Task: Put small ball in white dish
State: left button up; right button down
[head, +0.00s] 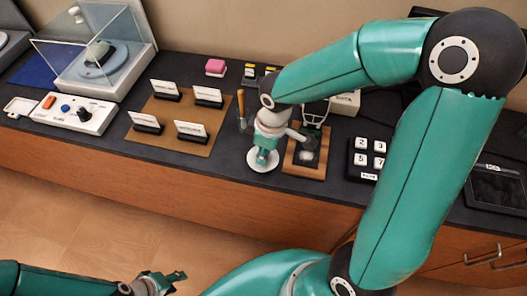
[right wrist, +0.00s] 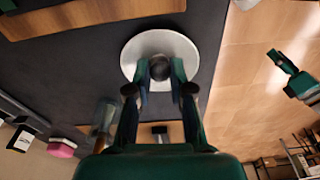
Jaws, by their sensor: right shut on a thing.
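The white dish (head: 259,167) is a small round plate near the front edge of the dark counter. My right gripper (head: 263,158) points down over it, and in the right wrist view the gripper (right wrist: 161,70) is shut on a small dark ball (right wrist: 161,68). The ball appears in front of the dish (right wrist: 182,48); whether it touches the dish is hard to tell. The ball is hidden in the head view. My left gripper (head: 163,280) is empty, with its fingers apart, low in front of the counter.
A wooden-based stand (head: 304,165) is just right of the dish. A brown board (head: 170,130) with several white cards lies to the left. Number blocks (head: 369,153) sit to the right. A white control box (head: 75,113) and a clear-lidded case (head: 95,50) are further left.

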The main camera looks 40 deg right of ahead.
jog(key=shift+f, duration=0.1)
dwell(0.3)
jog(key=c, duration=0.6)
grip_release()
jog(key=shift+o, duration=0.2)
jog(key=shift+r+p, duration=2.8)
jog(key=shift+r, duration=0.75)
